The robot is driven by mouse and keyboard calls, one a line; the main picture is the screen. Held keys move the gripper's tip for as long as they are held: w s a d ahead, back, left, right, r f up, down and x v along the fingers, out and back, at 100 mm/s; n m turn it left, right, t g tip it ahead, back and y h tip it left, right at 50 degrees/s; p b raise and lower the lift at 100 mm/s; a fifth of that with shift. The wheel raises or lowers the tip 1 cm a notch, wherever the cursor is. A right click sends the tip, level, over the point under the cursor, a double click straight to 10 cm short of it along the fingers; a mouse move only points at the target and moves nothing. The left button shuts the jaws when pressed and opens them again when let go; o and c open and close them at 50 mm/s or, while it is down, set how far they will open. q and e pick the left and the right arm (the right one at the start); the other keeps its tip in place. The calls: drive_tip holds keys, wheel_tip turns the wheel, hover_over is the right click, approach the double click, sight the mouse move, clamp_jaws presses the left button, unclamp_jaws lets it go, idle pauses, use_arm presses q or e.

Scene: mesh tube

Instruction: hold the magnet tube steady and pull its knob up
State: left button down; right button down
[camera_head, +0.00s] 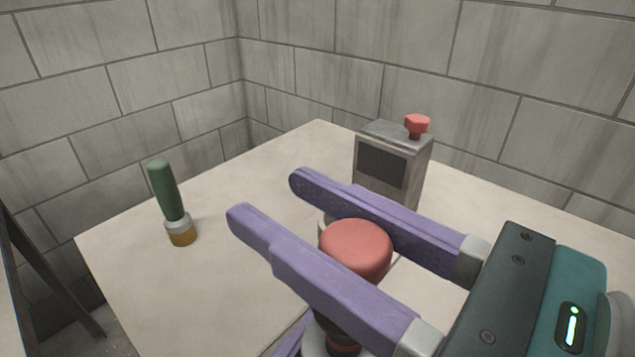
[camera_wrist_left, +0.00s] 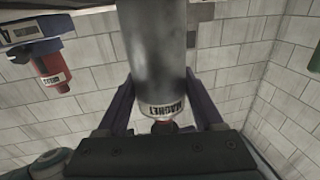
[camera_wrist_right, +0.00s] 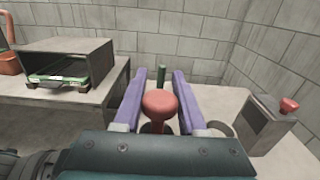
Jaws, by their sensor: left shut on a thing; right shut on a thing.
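The magnet tube (camera_wrist_left: 162,50) is a grey metal cylinder with a MAGNET label, inverted in the left wrist view. My left gripper (camera_wrist_left: 160,84) is shut on it, one finger on each side. In the head view only a bit of a purple finger shows low in the middle. The round red knob (camera_head: 356,246) sits between the purple fingers of my right gripper (camera_head: 271,197), which is shut on it. The knob also shows in the right wrist view (camera_wrist_right: 160,104). In the head view the knob and right fingers hide most of the tube.
A green-handled tool (camera_head: 166,192) stands upright on the pale table (camera_head: 128,262) at left. A grey box (camera_head: 392,160) with a dark screen and red button stands behind my right gripper. An open grey box (camera_wrist_right: 68,62) stands left in the right wrist view. Block walls close the back.

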use_arm(q)
drive_tip(key=shift+f, duration=0.2)
use_arm(e)
drive_tip(key=shift+c, duration=2.2)
unclamp_jaws()
drive_tip(key=shift+r, duration=0.15)
drive_tip(key=v, duration=1.2)
drive_tip(key=shift+w, duration=0.1)
use_arm(q)
unclamp_jaws()
drive_tip(key=shift+r, duration=0.1)
drive_tip(key=shift+s, duration=0.1)
